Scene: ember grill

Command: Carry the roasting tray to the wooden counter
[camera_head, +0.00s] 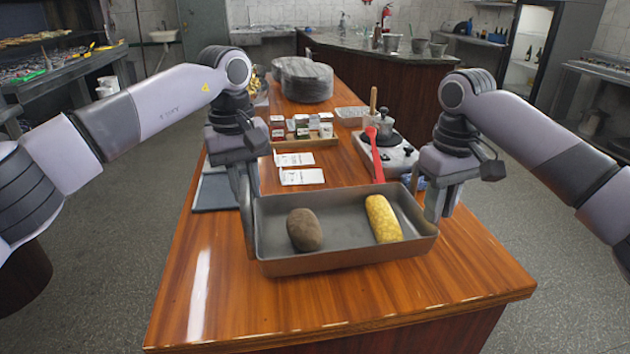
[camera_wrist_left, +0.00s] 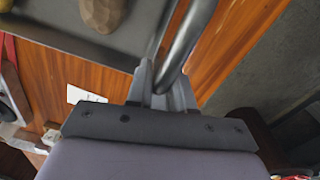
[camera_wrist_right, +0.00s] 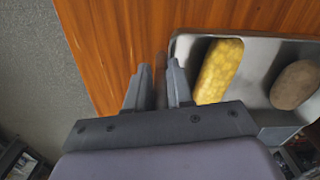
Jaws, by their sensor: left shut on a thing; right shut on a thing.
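The grey metal roasting tray (camera_head: 350,260) is level over the near part of the wooden counter (camera_head: 240,300). I cannot tell whether it touches the wood or hangs just above it. A brown potato (camera_head: 304,230) lies in its left half and a yellow corn cob (camera_head: 383,219) in its right half. My left gripper (camera_head: 246,205) is shut on the tray's left handle, and the left wrist view shows the metal handle (camera_wrist_left: 190,40) between the fingers. My right gripper (camera_head: 436,205) is shut at the tray's right end; its handle is mostly hidden by the fingers.
Behind the tray lie white cards (camera_head: 302,176), a rack of small jars (camera_head: 305,140) and a portable burner (camera_head: 388,158) with a red utensil. A dark board (camera_head: 215,192) lies at the left edge. The counter's front strip is clear.

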